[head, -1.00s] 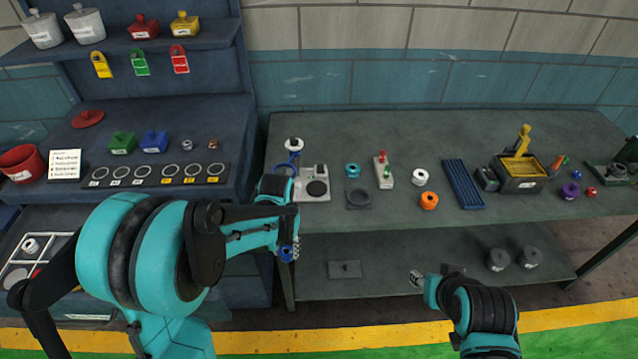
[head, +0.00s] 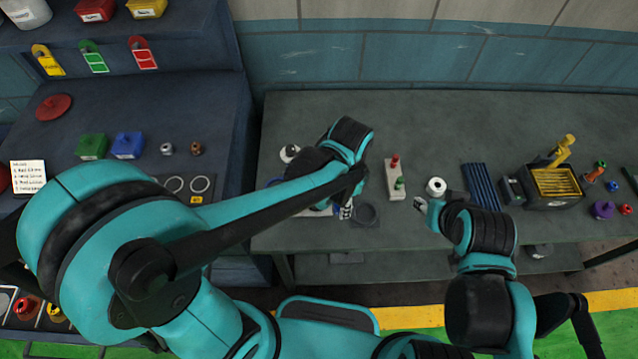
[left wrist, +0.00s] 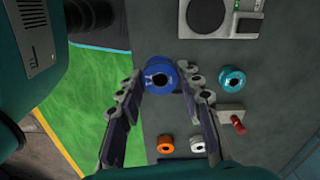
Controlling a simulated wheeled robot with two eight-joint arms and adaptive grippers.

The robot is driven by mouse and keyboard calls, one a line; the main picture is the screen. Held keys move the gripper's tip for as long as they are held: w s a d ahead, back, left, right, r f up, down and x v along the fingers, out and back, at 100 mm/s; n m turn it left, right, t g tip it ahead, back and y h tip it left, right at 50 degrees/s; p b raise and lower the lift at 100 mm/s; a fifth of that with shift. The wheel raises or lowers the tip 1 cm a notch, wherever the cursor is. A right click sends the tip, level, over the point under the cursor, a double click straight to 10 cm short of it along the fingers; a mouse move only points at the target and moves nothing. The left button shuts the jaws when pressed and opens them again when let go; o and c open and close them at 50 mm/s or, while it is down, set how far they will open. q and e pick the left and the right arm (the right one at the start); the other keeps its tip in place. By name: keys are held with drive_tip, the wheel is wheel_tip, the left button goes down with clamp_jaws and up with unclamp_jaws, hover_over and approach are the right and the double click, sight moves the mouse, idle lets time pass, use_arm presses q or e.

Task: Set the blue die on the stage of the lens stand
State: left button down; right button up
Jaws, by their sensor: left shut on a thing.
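The blue die (left wrist: 160,76) is a round, spool-like piece with a dark centre hole. My left gripper (head: 345,210) is shut on it, with a finger on each side in the left wrist view, above the bench. In the head view the die is hidden by my arm. A pale disc (head: 289,153), which may be the top of the lens stand, shows behind my left forearm. Its stage is hidden, and I cannot tell it surely. My right gripper (head: 420,203) is beside the white spool (head: 436,187); its finger opening is too small to tell.
A blue ribbed tray (head: 482,186) is farther right.

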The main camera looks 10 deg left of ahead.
use_arm(q)
drive_tip(key=w+a+f+b, duration=0.1)
drive_tip(key=w+a+f, duration=0.2)
drive_tip(key=w+a+f+b, duration=0.1)
drive_tip(key=w+a+f, duration=0.2)
drive_tip(key=w+a, duration=0.1)
drive_tip(key=shift+a+f, duration=0.25)
drive_tip(key=shift+a, duration=0.05)
drive_tip(key=shift+w+f+b, duration=0.1)
drive_tip(key=shift+f+b, duration=0.75)
drive_tip(key=shift+f, duration=1.1)
drive_tip(key=shift+f, duration=0.15)
drive_tip(key=c, duration=1)
unclamp_jaws()
